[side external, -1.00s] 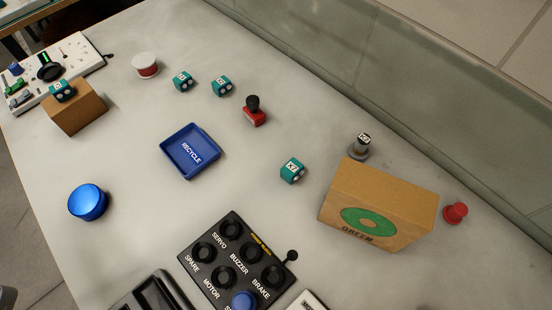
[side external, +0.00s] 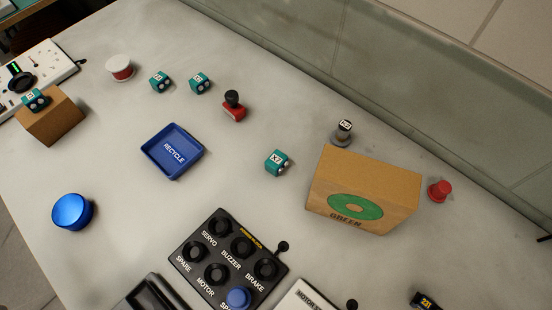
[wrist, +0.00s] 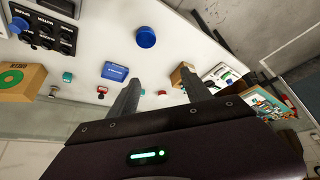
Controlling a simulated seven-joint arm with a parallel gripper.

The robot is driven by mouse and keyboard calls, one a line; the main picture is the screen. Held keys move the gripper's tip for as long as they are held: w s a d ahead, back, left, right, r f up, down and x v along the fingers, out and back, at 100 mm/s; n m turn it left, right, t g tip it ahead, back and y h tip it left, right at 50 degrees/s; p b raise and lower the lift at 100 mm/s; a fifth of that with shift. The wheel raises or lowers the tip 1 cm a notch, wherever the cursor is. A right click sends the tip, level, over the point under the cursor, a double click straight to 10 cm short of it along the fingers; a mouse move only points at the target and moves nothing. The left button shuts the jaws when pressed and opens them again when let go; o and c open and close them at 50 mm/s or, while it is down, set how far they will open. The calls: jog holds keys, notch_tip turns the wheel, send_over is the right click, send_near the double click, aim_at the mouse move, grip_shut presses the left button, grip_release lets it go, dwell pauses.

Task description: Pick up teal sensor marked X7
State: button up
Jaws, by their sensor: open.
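A teal sensor (side external: 277,162) whose label looks like X7 sits on the bench in the side external view, between the blue tray and the GREEN cardboard box. A small teal block (wrist: 67,77), apparently the same one, shows left in the wrist view. Two more teal sensors, the left one (side external: 160,82) and the right one (side external: 200,83), stand farther back; another (side external: 36,100) sits on a small cardboard box. Their labels are too small to read. My gripper (wrist: 161,77) is open and empty in the wrist view, apart from the sensor. It is outside the side external view.
The blue RECYCLE tray (side external: 173,152), red stamp (side external: 233,106), GREEN box (side external: 364,190) and grey post (side external: 343,134) stand around the sensor. A black knob panel (side external: 228,260) lies in front. A blue round knob (side external: 72,212) is at left. Bare bench directly surrounds the sensor.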

jog(key=w+d+m+t, duration=0.1)
jog(key=w+d+m, duration=0.15)
jog(key=w, duration=0.65)
jog(key=w+d+f+m+t+h, duration=0.1)
jog(key=w+d+f+m+h, duration=0.25)
jog(key=w+d, duration=0.6)
jog(key=m+h, duration=0.5)
jog(key=h, duration=0.2)
send_near(275, 159)
jog(key=shift+w+d+f+g, duration=0.1)
jog(key=shift+w+d+g, duration=0.3)
jog(key=shift+w+d, duration=0.15)
jog(key=x, duration=0.7)
jog(key=shift+f, duration=0.1)
grip_shut()
